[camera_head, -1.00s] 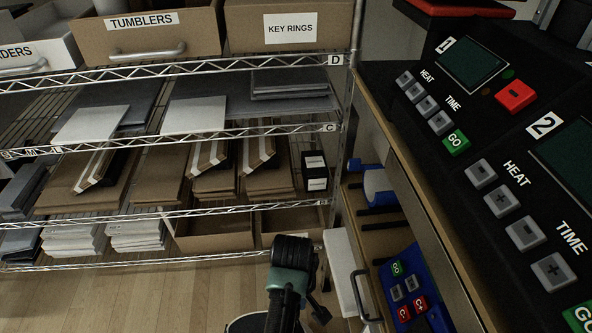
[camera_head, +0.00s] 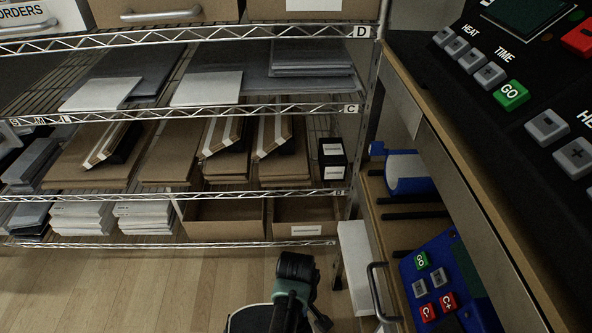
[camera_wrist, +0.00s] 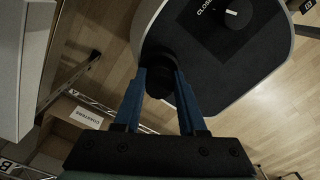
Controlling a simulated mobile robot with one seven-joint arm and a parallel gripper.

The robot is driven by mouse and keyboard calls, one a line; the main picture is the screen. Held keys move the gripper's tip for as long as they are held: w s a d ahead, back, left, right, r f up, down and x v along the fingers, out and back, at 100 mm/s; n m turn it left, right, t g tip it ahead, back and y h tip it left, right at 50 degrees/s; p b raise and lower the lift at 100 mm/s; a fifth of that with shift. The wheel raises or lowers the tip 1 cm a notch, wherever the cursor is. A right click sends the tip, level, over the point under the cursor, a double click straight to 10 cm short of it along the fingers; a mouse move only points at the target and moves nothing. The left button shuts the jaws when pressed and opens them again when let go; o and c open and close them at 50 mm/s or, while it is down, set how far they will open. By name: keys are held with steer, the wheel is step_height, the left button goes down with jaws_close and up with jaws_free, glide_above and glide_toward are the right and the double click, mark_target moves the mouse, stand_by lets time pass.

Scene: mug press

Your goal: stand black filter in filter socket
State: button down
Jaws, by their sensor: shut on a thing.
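My gripper (camera_wrist: 160,78) shows in the wrist view, its two blue fingers shut on a dark round thing (camera_wrist: 160,86), which looks like the black filter. The fingers and poor light hide much of its shape. Just beyond the fingertips is a white-sided body with a dark top (camera_wrist: 225,50), with a knob and lettering that begins "CLOS". I cannot tell whether the filter touches it. I cannot make out the filter socket in either view. In the head view my arm rises at the bottom middle, and the fingers and filter are not visible.
A wire shelf rack (camera_head: 180,115) with boxes and stacks fills the left and back. A bench with press controls (camera_head: 510,95) is at right. Below it are a blue control panel (camera_head: 440,285) and a drawer handle (camera_head: 376,290). Wooden floor (camera_head: 130,285) is clear at lower left.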

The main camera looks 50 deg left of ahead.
steer(key=shift+f, duration=0.1)
steer(key=shift+f, duration=0.6)
steer(key=c, duration=0.5)
jaws_free()
steer(key=shift+s+f, duration=0.1)
steer(key=shift+f, duration=0.05)
steer(key=shift+s, duration=0.1)
steer(key=r+p, duration=0.1)
steer(key=r, duration=0.3)
steer(key=r+p, duration=0.2)
steer(key=r, duration=0.3)
steer(key=r+p, duration=0.1)
steer(key=r, duration=0.3)
steer(key=shift+w+r+p, duration=0.25)
steer(key=shift+p, duration=0.1)
